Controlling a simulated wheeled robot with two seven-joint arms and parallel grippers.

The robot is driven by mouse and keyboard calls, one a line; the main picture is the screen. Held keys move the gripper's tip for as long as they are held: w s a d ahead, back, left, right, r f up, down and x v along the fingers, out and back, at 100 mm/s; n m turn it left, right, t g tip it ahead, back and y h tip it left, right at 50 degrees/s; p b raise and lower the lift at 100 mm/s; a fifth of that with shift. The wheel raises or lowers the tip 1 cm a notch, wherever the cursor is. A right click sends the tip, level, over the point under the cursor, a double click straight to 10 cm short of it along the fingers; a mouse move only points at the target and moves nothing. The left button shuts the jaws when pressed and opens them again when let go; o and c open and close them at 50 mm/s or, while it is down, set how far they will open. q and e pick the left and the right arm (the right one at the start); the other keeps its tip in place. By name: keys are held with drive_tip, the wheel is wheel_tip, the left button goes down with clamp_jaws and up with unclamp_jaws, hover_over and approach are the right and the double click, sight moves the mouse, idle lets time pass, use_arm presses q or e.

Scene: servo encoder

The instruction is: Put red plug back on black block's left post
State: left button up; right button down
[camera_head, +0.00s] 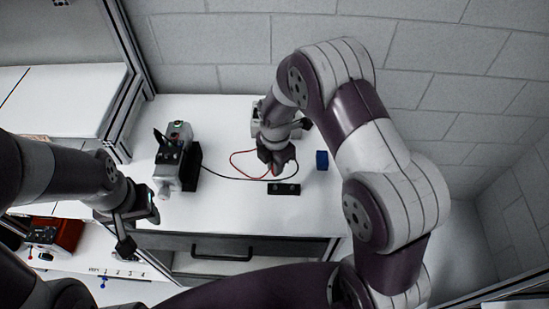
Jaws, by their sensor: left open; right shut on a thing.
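The black block (284,189) lies on the white table near its front edge, with small posts on its top that are too small to make out well. My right gripper (277,169) is just behind and above the block, pointing down, shut on the red plug. The plug itself is mostly hidden by the fingers. A red wire (234,166) loops on the left up to this gripper. A black wire (232,178) runs along the table toward it. My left gripper (139,224) is open and empty, at the table's front left, well away from the block.
A grey device (170,170) with black parts stands left on the table. A small blue block (322,160) stands right of my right gripper. Another grey object (257,120) is partly hidden behind my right arm. A red box (62,234) is at lower left. A brick wall closes the back.

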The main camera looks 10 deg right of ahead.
drive_tip(key=shift+w+f+b, duration=0.25)
drive_tip(key=shift+f+b, duration=0.3)
drive_tip(key=shift+f, duration=0.15)
wheel_tip(320, 180, down, 3)
drive_tip(key=b, duration=0.2)
drive_tip(key=shift+s+b, duration=0.15)
drive_tip(key=shift+b, duration=0.15)
drive_tip(key=shift+f+b, duration=0.95)
drive_tip(key=shift+f, duration=0.5)
drive_tip(key=shift+p, duration=0.45)
drive_tip(key=shift+f, duration=0.15)
drive_tip(key=c, duration=1)
unclamp_jaws()
